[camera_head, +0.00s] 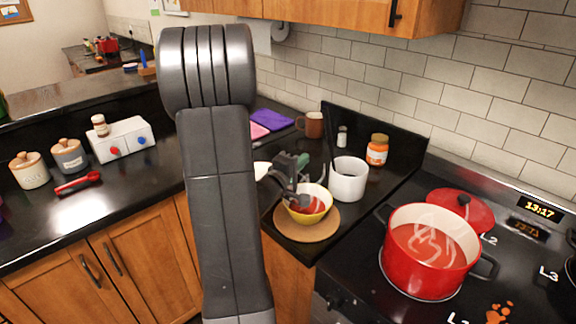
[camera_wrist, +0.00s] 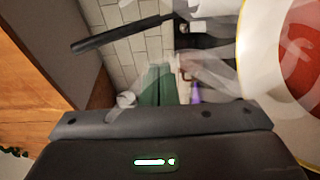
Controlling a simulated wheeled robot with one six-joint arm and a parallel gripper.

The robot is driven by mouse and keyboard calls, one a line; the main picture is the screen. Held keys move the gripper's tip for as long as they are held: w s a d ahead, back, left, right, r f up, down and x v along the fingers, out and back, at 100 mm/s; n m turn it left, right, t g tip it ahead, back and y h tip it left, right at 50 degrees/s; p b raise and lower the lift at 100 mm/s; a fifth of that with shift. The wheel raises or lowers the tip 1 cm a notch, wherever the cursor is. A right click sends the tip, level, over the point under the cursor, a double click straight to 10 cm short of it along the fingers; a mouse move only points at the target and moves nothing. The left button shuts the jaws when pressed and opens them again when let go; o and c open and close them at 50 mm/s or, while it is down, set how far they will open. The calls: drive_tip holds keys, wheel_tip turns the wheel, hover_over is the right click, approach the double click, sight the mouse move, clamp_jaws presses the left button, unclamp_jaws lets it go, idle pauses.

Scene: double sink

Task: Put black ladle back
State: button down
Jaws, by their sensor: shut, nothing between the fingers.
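My gripper (camera_head: 290,172) is over the counter in the head view, just behind and above a yellow bowl (camera_head: 322,217) with red contents. In the wrist view its greenish fingers (camera_wrist: 160,78) are shut and hold nothing. A long black bar (camera_wrist: 122,36) shows beyond the fingers in the wrist view. It may be the black ladle's handle, but I cannot tell for certain. The bowl also shows at the wrist view's right edge (camera_wrist: 242,52).
The bowl stands on a round cork mat (camera_head: 307,237). A white pot (camera_head: 348,179), an orange jar (camera_head: 377,150) and a brown mug (camera_head: 310,125) stand close by. A steaming red pot (camera_head: 425,270) is on the stove, with a red lid (camera_head: 480,212) behind it.

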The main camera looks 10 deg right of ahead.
sight(330, 150)
drive_tip(key=w+d, duration=0.2)
drive_tip(key=d, duration=0.4)
drive_tip(key=shift+w+d+p, duration=0.15)
drive_tip(key=shift+p, duration=0.25)
drive_tip(key=shift+d, duration=0.9)
drive_tip(key=shift+a, duration=0.1)
